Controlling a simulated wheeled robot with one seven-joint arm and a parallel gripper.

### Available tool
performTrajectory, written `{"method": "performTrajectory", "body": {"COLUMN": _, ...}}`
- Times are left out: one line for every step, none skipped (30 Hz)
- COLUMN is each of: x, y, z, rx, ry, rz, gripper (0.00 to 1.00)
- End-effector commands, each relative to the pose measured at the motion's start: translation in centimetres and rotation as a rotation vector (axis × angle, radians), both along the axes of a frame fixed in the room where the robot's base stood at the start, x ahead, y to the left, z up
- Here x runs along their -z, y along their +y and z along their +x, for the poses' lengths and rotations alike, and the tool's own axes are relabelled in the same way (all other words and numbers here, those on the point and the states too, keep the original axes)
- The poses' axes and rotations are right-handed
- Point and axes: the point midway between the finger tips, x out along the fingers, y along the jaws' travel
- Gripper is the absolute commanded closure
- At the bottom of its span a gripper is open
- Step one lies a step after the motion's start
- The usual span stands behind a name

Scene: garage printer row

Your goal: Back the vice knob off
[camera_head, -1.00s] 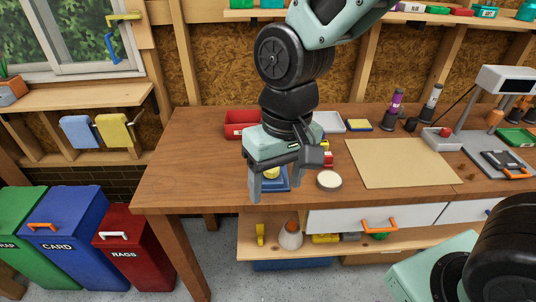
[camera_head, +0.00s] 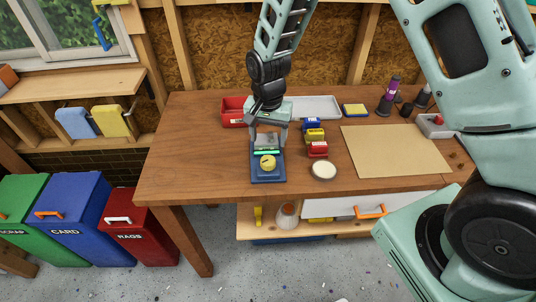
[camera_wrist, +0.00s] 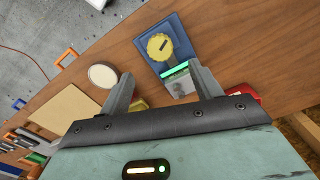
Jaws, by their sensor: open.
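The vice is a blue base (camera_head: 268,178) on the bench near its front left, with a round yellow knob (camera_head: 267,162) at its front and a green strip (camera_head: 266,152) behind the knob. In the wrist view the yellow knob (camera_wrist: 160,46) has a dark mark on its face, with the green strip and a grey block (camera_wrist: 180,82) nearer me. My gripper (camera_head: 268,140) is open, its fingers spread above the back of the vice. The wrist view shows my gripper (camera_wrist: 162,85) with nothing between its fingertips; the knob lies beyond them, apart.
Blue, yellow and red small boxes (camera_head: 316,150) stand right of the vice. A round white-topped dish (camera_head: 324,170) is at the front edge. A red bin (camera_head: 233,111) and grey tray (camera_head: 315,107) are behind. A tan mat (camera_head: 395,151) covers the bench to the right.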

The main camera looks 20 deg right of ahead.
Motion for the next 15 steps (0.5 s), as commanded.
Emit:
{"method": "performTrajectory", "body": {"x": 0.8, "y": 0.0, "z": -0.2, "rx": 0.000, "ry": 0.006, "rz": -0.002, "gripper": 0.36}}
{"method": "performTrajectory", "body": {"x": 1.3, "y": 0.0, "z": -0.1, "rx": -0.001, "ry": 0.004, "rz": -0.001, "gripper": 0.36}}
{"method": "performTrajectory", "body": {"x": 2.0, "y": 0.0, "z": -0.1, "rx": -0.001, "ry": 0.006, "rz": -0.001, "gripper": 0.36}}
{"method": "performTrajectory", "body": {"x": 2.6, "y": 0.0, "z": -0.1, "rx": -0.001, "ry": 0.004, "rz": -0.001, "gripper": 0.36}}
{"method": "performTrajectory", "body": {"x": 3.1, "y": 0.0, "z": -0.1, "rx": -0.002, "ry": 0.004, "rz": -0.001, "gripper": 0.36}}
{"method": "performTrajectory", "body": {"x": 3.8, "y": 0.0, "z": -0.2, "rx": -0.002, "ry": 0.004, "rz": -0.001, "gripper": 0.36}}
{"method": "performTrajectory", "body": {"x": 4.3, "y": 0.0, "z": -0.1, "rx": -0.002, "ry": 0.004, "rz": -0.001, "gripper": 0.36}}
{"method": "performTrajectory", "body": {"x": 4.8, "y": 0.0, "z": -0.1, "rx": -0.002, "ry": 0.004, "rz": -0.001, "gripper": 0.36}}
{"method": "performTrajectory", "body": {"x": 5.5, "y": 0.0, "z": -0.1, "rx": -0.001, "ry": 0.004, "rz": -0.001, "gripper": 0.36}}
{"method": "performTrajectory", "body": {"x": 5.9, "y": 0.0, "z": -0.1, "rx": -0.001, "ry": 0.004, "rz": -0.001, "gripper": 0.36}}
{"method": "performTrajectory", "body": {"x": 6.4, "y": 0.0, "z": -0.1, "rx": -0.001, "ry": 0.003, "rz": 0.000, "gripper": 0.36}}
{"method": "performTrajectory", "body": {"x": 6.9, "y": 0.0, "z": -0.1, "rx": -0.001, "ry": 0.003, "rz": 0.000, "gripper": 0.36}}
{"method": "performTrajectory", "body": {"x": 7.3, "y": 0.0, "z": -0.1, "rx": -0.001, "ry": 0.003, "rz": 0.000, "gripper": 0.36}}
{"method": "performTrajectory", "body": {"x": 7.6, "y": 0.0, "z": -0.1, "rx": 0.000, "ry": 0.003, "rz": 0.000, "gripper": 0.36}}
{"method": "performTrajectory", "body": {"x": 8.0, "y": 0.0, "z": -0.1, "rx": 0.000, "ry": 0.001, "rz": 0.000, "gripper": 0.36}}
